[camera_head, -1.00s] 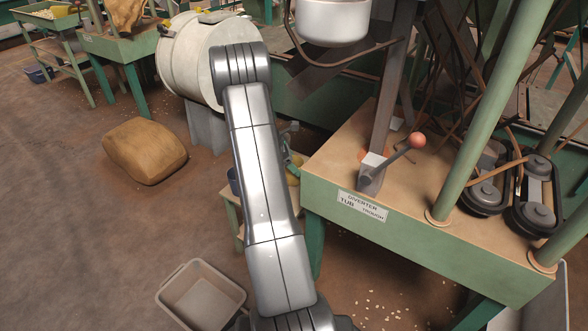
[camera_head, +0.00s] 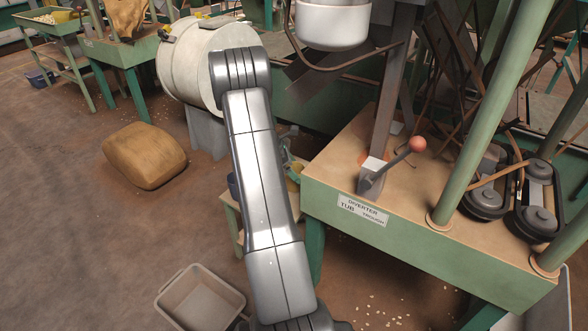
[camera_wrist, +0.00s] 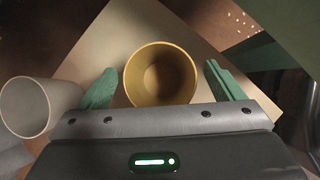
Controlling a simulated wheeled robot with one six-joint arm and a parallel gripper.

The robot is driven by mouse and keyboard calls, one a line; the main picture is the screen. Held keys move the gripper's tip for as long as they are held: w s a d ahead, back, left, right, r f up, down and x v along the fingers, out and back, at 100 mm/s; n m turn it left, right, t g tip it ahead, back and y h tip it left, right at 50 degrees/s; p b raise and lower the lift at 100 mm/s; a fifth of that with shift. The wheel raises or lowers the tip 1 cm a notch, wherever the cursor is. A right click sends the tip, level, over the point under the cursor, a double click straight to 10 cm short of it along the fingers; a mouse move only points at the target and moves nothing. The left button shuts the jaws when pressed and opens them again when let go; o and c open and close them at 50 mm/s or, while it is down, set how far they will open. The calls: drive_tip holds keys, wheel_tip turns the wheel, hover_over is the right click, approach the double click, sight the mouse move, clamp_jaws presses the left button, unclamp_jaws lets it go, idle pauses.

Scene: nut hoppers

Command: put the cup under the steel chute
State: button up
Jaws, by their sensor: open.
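A yellow cup (camera_wrist: 160,82) stands upright and looks empty on a small stand (camera_wrist: 108,42), seen from above in the wrist view. My gripper (camera_wrist: 162,85) is open, with its green fingers on either side of the cup and a gap on both sides. In the head view the yellow cup (camera_head: 294,176) is partly hidden behind my arm, beside my green gripper fingers (camera_head: 288,154). A sloping dark metal chute (camera_head: 322,80) hangs below a white tub (camera_head: 332,25); I cannot tell whether it is the steel chute.
A second cup (camera_wrist: 38,106), greyish, stands left of my gripper. A green bench (camera_head: 400,235) with a red-knobbed diverter lever (camera_head: 416,145) is close on the right. A grey bin (camera_head: 200,300) and a brown sack (camera_head: 144,156) are on the floor.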

drive_tip(key=p+v, duration=0.3)
drive_tip(key=v, duration=0.8)
drive_tip(key=shift+p, duration=0.3)
drive_tip(key=shift+a+r, duration=0.1)
drive_tip(key=shift+c, duration=0.2)
idle(0.4)
